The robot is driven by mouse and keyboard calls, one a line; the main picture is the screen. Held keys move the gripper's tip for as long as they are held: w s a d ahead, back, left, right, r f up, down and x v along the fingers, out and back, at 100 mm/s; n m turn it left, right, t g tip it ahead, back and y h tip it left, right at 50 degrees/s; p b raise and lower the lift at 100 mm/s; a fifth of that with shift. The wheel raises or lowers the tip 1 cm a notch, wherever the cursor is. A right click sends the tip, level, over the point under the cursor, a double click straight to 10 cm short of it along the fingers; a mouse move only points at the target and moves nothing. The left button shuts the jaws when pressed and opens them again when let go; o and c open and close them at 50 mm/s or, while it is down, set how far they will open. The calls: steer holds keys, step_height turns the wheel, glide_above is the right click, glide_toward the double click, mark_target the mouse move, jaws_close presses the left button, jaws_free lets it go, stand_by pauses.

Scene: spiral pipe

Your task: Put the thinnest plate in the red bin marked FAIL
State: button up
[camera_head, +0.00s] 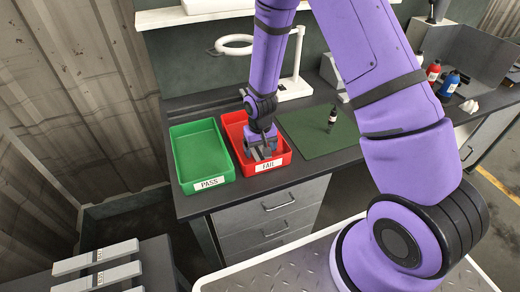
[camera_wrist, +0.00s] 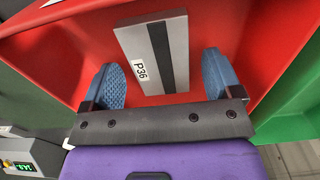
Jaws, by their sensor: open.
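A grey plate with a dark stripe and a label P36 (camera_wrist: 157,58) lies in the red bin (camera_wrist: 60,45), as the wrist view shows. My gripper (camera_head: 262,153) is down in the red bin marked FAIL (camera_head: 287,160) in the head view. Its blue-padded fingers are apart, one on each side of the plate, with gaps between pads and plate. In the head view the plate in the bin is hidden behind my gripper.
A green bin marked PASS (camera_head: 198,150) stands directly left of the red bin. A white ring lamp (camera_head: 294,86) stands behind. Red and blue bottles stand at the far right.

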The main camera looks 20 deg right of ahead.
step_height(320, 180, up, 12)
step_height(320, 180, up, 11)
steer(key=t, duration=0.1)
glide_above(260, 152)
steer(key=s+d, duration=0.2)
steer(key=s, duration=0.1)
steer(key=s+d+r+t, duration=0.2)
steer(key=s+r, duration=0.8)
steer(key=s, duration=0.1)
steer(key=s+d+r+t, duration=0.2)
steer(key=s+d+r, duration=0.1)
steer(key=s+r, duration=0.6)
steer(key=s, duration=0.3)
steer(key=shift+r, duration=0.4)
steer(key=shift+s, duration=0.1)
